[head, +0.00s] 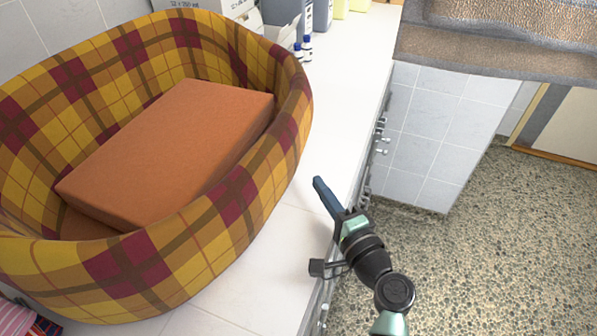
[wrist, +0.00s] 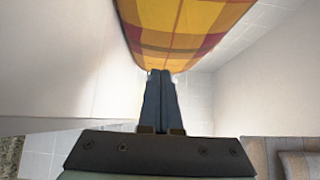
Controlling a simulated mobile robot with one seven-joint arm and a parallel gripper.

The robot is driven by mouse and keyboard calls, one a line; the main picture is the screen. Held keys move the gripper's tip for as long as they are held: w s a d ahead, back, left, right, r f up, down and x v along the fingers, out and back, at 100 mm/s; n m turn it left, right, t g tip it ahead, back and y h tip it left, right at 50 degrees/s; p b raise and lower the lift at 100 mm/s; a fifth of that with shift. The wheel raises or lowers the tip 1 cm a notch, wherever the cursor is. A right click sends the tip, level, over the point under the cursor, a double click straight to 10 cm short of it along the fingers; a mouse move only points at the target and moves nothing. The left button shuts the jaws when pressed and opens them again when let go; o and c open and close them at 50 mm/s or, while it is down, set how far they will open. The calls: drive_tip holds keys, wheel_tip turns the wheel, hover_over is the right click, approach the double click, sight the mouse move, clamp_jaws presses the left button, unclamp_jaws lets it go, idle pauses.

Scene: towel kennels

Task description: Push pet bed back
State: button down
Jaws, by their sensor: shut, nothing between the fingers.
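The pet bed (head: 225,215) is a large oval basket in yellow, maroon and brown plaid, with an orange-brown cushion (head: 165,150) inside. It sits on the white counter (head: 340,100) at the left in the head view. My gripper (head: 318,182) is over the counter's edge, to the right of the bed, with a small gap showing between them. Its dark blue fingers are shut and empty. In the wrist view the bed's plaid side (wrist: 185,30) is at the top, just beyond the shut fingertips (wrist: 160,75); I cannot tell whether they touch.
Small bottles (head: 303,47), grey-blue containers (head: 285,15) and a white box (head: 215,8) stand behind the bed. Folded towels (head: 500,45) are at the upper right. Striped cloth (head: 15,320) shows at the lower left. The pebbled floor (head: 490,240) at right is clear.

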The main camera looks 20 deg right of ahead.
sight(289, 165)
drive_tip(key=w, duration=0.1)
drive_tip(key=w+a, duration=0.1)
drive_tip(key=w+a+p, duration=0.1)
drive_tip(key=shift+w+r, duration=0.1)
drive_tip(key=shift+w, duration=0.25)
drive_tip(key=shift+w+a, duration=0.4)
drive_tip(key=shift+a, duration=0.05)
drive_tip(key=shift+w+a, duration=0.1)
drive_tip(key=w+a+b, duration=0.3)
drive_tip(key=w+a, duration=0.8)
drive_tip(key=a, duration=0.1)
drive_tip(key=shift+w+a, duration=0.15)
drive_tip(key=shift+w, duration=0.25)
